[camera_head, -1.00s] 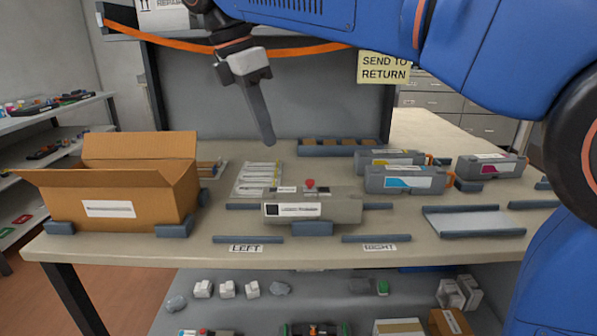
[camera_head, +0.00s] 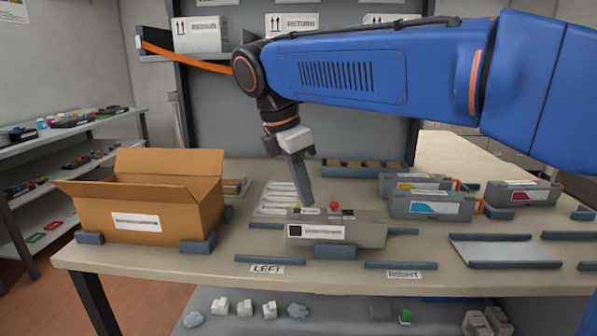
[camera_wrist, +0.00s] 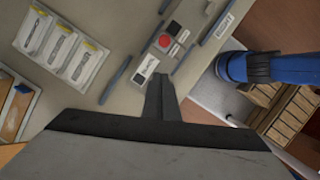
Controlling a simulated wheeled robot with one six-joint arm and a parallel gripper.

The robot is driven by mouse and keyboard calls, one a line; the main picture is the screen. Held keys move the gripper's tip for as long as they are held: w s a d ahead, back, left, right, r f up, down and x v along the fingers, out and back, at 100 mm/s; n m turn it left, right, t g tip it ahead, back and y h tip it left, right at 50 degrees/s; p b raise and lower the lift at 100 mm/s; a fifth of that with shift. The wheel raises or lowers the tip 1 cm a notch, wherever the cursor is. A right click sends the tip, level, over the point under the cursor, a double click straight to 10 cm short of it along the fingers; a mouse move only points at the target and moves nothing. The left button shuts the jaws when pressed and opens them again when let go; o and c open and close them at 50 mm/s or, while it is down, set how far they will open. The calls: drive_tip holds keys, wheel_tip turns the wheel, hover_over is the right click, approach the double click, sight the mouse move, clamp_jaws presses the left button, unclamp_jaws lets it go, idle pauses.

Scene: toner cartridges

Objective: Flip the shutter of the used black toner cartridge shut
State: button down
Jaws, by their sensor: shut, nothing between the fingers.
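The black toner cartridge (camera_head: 370,235) is a grey box lying in a holder at the middle of the bench. Its front label carries a black square, and a red knob (camera_head: 334,206) stands on its top. In the wrist view its top (camera_wrist: 153,52) shows the red knob and a white label. I cannot make out the shutter's position. My gripper (camera_head: 308,203) is shut and empty, pointing down at the top of the cartridge, left of the red knob. In the wrist view the fingertips (camera_wrist: 160,78) are at the cartridge's near end; I cannot tell whether they touch.
An open cardboard box (camera_head: 135,225) stands at the left. Cartridges with yellow (camera_head: 415,184), cyan (camera_head: 430,207) and magenta (camera_head: 520,194) labels sit at the right. Low rails surround the cartridge, and LEFT and RIGHT labels mark the front edge.

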sight(320, 220)
drive_tip(key=shift+w+d+f, duration=0.25)
drive_tip(key=shift+w+d, duration=0.05)
drive_tip(key=shift+d, duration=0.3)
drive_tip(key=shift+w+d+f, duration=0.25)
drive_tip(key=shift+w+d, duration=0.05)
drive_tip(key=shift+d, duration=0.35)
drive_tip(key=shift+w+d+f, duration=0.25)
drive_tip(key=shift+w+d, duration=0.05)
drive_tip(key=shift+d, duration=0.3)
drive_tip(key=shift+s+d, duration=0.1)
drive_tip(key=shift+d, duration=1.85)
drive_tip(key=shift+a, duration=0.1)
drive_tip(key=shift+s+a, duration=0.1)
drive_tip(key=shift+a, duration=0.15)
drive_tip(key=a, duration=0.1)
drive_tip(key=s+a+r, duration=0.1)
drive_tip(key=a, duration=0.1)
drive_tip(key=shift+s+a+r, duration=0.25)
drive_tip(key=shift+s+r, duration=0.05)
drive_tip(key=v, duration=0.9)
